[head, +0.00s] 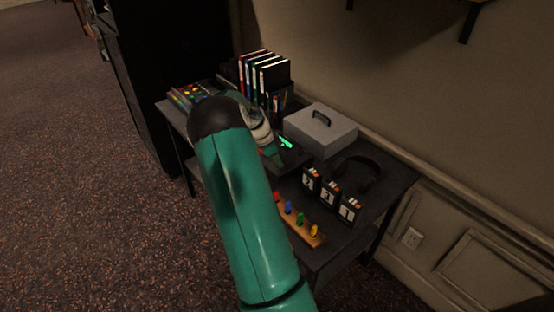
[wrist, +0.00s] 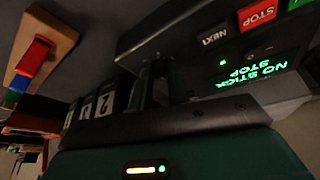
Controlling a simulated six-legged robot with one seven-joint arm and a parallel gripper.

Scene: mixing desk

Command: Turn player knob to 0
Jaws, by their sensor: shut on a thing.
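The player (head: 292,153) is a dark box with a lit green display, standing on the desk in front of a grey case. In the wrist view, the player (wrist: 190,45) shows a red STOP button, a dark NEXT button and green text reading NO STICK STOP. My gripper (head: 274,158) is down at the player, partly behind my teal arm. In the wrist view my gripper (wrist: 158,85) is shut on a dark part at the player's side, apparently the player knob. The knob's pointer and scale are hidden, so its setting cannot be read.
On the desk (head: 390,200) are the grey case (head: 320,130), black headphones (head: 362,168), number cards (head: 328,193) and a wooden strip with coloured pegs (head: 300,220). Folders (head: 265,72) and a mixer (head: 190,94) stand at the back left. A wall runs behind.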

